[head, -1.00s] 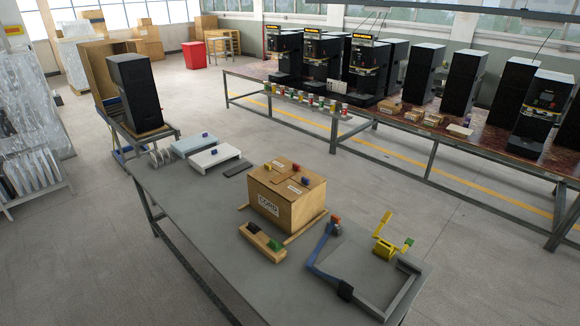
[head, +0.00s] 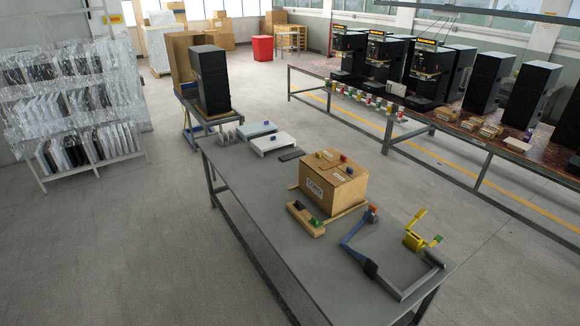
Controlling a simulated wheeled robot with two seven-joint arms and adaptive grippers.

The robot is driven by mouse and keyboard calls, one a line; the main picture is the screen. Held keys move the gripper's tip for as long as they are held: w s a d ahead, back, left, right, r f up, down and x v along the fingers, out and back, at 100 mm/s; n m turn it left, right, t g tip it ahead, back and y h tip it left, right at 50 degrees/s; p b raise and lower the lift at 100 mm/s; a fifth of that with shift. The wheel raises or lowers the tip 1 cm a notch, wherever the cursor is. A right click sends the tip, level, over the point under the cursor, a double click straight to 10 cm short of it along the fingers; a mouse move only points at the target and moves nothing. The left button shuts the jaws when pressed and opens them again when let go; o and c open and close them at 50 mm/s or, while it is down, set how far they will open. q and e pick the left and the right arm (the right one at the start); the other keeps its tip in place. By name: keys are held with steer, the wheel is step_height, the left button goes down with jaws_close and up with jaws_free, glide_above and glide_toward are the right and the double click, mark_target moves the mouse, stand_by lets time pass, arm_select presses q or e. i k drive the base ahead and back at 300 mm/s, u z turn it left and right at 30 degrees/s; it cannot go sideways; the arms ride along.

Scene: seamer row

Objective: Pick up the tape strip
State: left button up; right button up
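I cannot make out for certain which thing is the tape strip. A wooden box (head: 325,190) with a printed label stands on the grey table (head: 240,191). Small coloured pieces, a red one (head: 343,157) and a blue one (head: 349,170), sit on its top. A dark flat bar (head: 291,155) lies left of the box, beside a white low stand (head: 273,143). A wooden block (head: 305,218) with black and green pieces lies in front of the box. Neither of my grippers is in view.
A blue arm-like fixture (head: 357,240) and a yellow clamp (head: 415,240) stand at the table's right end. A black machine (head: 211,80) stands behind its far end. A rack of wrapped items (head: 70,110) is at left. Open floor lies left of the table.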

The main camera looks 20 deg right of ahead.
mark_target(343, 161)
steer(key=u, duration=0.1)
steer(key=i, duration=1.15)
steer(key=z, duration=0.55)
